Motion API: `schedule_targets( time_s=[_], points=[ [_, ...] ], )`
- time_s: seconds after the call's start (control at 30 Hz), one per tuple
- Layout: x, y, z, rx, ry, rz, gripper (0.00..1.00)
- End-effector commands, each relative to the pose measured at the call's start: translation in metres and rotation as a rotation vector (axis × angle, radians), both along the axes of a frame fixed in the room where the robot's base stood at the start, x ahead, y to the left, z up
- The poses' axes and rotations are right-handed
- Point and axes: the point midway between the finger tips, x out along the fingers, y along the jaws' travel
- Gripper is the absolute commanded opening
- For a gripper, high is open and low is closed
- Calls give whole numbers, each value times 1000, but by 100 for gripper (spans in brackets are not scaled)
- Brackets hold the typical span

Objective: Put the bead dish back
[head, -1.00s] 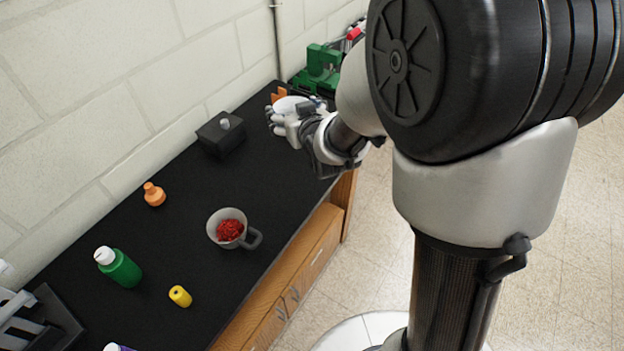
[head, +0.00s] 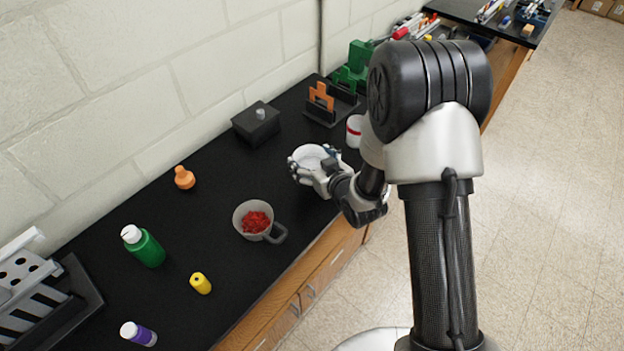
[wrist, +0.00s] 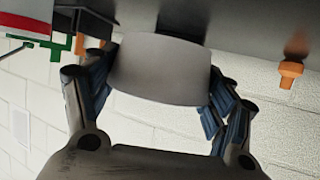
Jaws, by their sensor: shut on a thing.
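A shallow white dish (head: 311,153) is gripped at its sides by my gripper (head: 315,163) over the middle of the black bench. In the wrist view the pale grey dish (wrist: 160,72) fills the gap between the two blue-padded fingers of my gripper (wrist: 162,80). The fingers are shut on it. Whether the dish touches the bench is unclear, and its contents cannot be made out. A grey mug (head: 241,221) with red pieces (head: 256,222) in it stands nearer on the bench, left of my gripper.
On the black bench (head: 130,235) stand a black box (head: 257,127), an orange flask-shaped piece (head: 184,178), a green bottle (head: 146,250), a yellow cylinder (head: 200,283), a purple-and-white bottle (head: 140,334) and a rack (head: 75,290). An orange part on a dark stand (head: 325,105) and a red-banded white container (head: 353,131) are behind.

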Motion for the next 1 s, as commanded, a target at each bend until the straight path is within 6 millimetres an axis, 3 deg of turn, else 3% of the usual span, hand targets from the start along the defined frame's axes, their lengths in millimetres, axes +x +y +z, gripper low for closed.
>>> schedule_targets(
  time_s=[0.03, 0.27, 0.53, 0.97, 1.0],
  points=[
    [0, 0, -11, 1, 0, 0, 52],
    [0, 0, -26, 0, -1, -1, 52],
    [0, 0, -64, 0, 0, -1, 52],
    [0, 0, -68, 1, -2, -1, 52],
    [0, 0, -68, 0, -1, -1, 77]
  ],
)
